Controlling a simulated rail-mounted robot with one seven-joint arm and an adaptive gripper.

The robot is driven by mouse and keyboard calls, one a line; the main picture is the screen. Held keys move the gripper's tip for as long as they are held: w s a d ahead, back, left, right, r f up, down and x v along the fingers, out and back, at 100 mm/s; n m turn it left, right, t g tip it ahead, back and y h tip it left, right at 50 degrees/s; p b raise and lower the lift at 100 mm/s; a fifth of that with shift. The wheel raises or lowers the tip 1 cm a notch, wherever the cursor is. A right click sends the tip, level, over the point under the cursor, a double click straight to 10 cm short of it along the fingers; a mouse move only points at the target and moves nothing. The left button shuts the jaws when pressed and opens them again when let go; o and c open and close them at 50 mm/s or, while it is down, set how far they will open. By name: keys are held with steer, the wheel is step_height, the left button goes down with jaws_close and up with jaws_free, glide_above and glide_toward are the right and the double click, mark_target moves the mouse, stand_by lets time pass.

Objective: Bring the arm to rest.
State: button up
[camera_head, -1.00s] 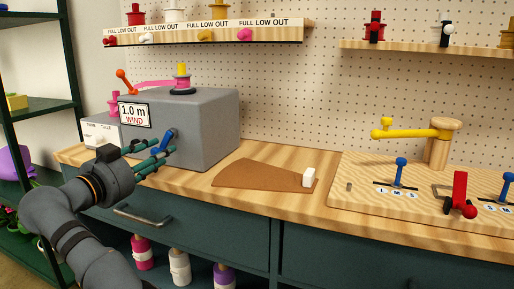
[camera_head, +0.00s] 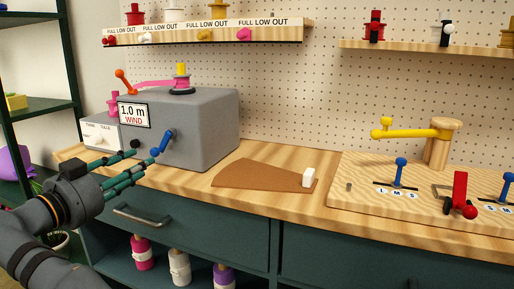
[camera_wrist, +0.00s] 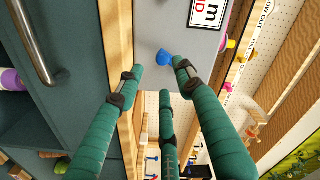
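My gripper (camera_head: 142,160) has long green fingers with dark tips. It is at the left, in front of the grey winding box (camera_head: 205,125) and above the drawer front. In the wrist view, the fingers of my gripper (camera_wrist: 160,78) are spread apart with nothing between them. The blue lever (camera_head: 163,142) on the box's front is close beyond the fingertips. The lever's blue knob (camera_wrist: 165,57) shows between the tips in the wrist view, and I see no contact. The sign on the box (camera_head: 134,115) reads 1.0 m WIND. My arm reaches in from the lower left.
A wooden counter (camera_head: 255,165) holds a brown mat (camera_head: 250,176) with a white block (camera_head: 309,177). A board with levers (camera_head: 360,207) is at the right. A dark shelf rack (camera_head: 42,105) stands at the left. A drawer handle (camera_head: 140,217) juts out below my fingers.

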mark_target(154, 155)
steer(key=x, duration=0.7)
steer(key=shift+w, duration=0.25)
steer(key=shift+d+f+n+b, duration=0.1)
steer(key=shift+f+n+b, duration=0.1)
steer(key=shift+n+b, duration=0.15)
steer(key=shift+d+n+b, duration=0.25)
steer(key=shift+n+b, duration=0.05)
steer(key=shift+n, duration=0.35)
steer(key=shift+a+r, duration=0.1)
